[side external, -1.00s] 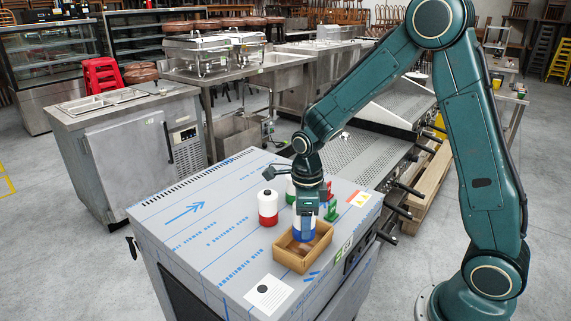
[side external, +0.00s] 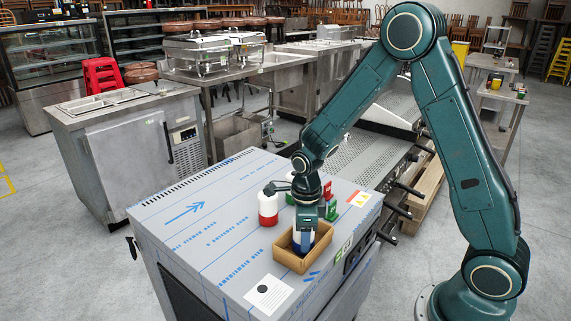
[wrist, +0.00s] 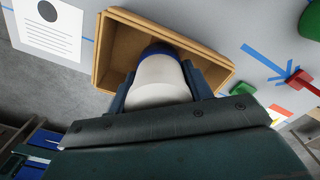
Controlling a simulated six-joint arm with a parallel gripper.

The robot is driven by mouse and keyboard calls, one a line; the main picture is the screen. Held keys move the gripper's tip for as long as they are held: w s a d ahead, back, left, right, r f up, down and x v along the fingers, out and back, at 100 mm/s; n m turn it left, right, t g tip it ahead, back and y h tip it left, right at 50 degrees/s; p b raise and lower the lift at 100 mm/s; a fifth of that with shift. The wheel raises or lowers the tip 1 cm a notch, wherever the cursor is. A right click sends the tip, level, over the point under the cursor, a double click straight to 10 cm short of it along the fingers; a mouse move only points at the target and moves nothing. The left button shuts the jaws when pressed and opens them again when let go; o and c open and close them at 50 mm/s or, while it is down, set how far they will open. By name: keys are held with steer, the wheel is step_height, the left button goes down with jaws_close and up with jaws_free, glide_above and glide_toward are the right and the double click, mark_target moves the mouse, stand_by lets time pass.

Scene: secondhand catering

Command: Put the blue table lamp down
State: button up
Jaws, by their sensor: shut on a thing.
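The blue table lamp, white above with a blue base, shows in the side view (side external: 303,243) and the wrist view (wrist: 160,82). My gripper (side external: 306,224) is shut on it from above, with a finger on either side in the wrist view (wrist: 160,90). The box's rim also shows in the wrist view (wrist: 112,30). Whether the lamp's base touches the box floor is hidden.
A red and white lamp (side external: 268,209) stands just behind and left of the box. A green object (side external: 331,211) stands behind it to the right. A paper sheet (side external: 269,293) lies in front. The left part of the steel top (side external: 190,225) is clear.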

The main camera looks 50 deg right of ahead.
steer(key=shift+f, duration=0.1)
steer(key=o, duration=1.2)
step_height(320, 180, up, 12)
steer(key=shift+r, duration=0.15)
stand_by(0.4)
